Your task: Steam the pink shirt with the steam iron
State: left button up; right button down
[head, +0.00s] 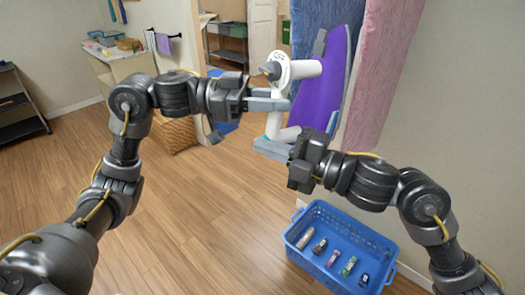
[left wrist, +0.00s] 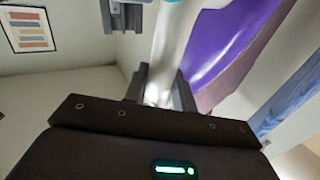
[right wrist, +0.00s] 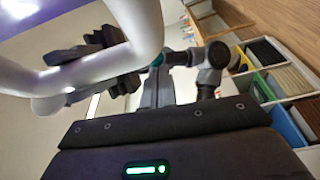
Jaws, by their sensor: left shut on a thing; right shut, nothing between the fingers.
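The steam iron, with a white looped handle (head: 274,122) and purple body (head: 326,85), is held up in front of the hanging clothes. My left gripper (head: 285,99) is shut on the handle; the white grip (left wrist: 170,50) shows between its fingers in the left wrist view. My right gripper (head: 262,147) is shut and empty just below the handle's lower end; I cannot tell if it touches. The pink shirt (head: 378,75) hangs behind and right of the iron, partly hidden by it. I cannot tell if the iron touches the shirt.
A blue garment (head: 318,22) hangs left of the pink one. A blue crate (head: 310,208) with several small items stands on the floor below right. A wicker basket (head: 174,136) stands left behind my left arm. The wooden floor in the middle is clear.

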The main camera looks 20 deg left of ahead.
jog(key=shift+w, duration=0.15)
jog(key=shift+w+d+f, duration=0.1)
jog(key=shift+w+d, duration=0.25)
jog(key=shift+w, duration=0.2)
jog(key=shift+w+d+f, duration=0.1)
jog(key=shift+w+d, duration=0.2)
jog(key=shift+w, duration=0.2)
jog(key=shift+r, duration=0.1)
jog(key=s+a, duration=0.2)
jog(key=s, duration=0.2)
jog(key=s+d, duration=0.1)
jog(key=d, duration=0.9)
jog(key=shift+s, duration=0.15)
jog(key=shift+a, duration=0.1)
dwell(1.0)
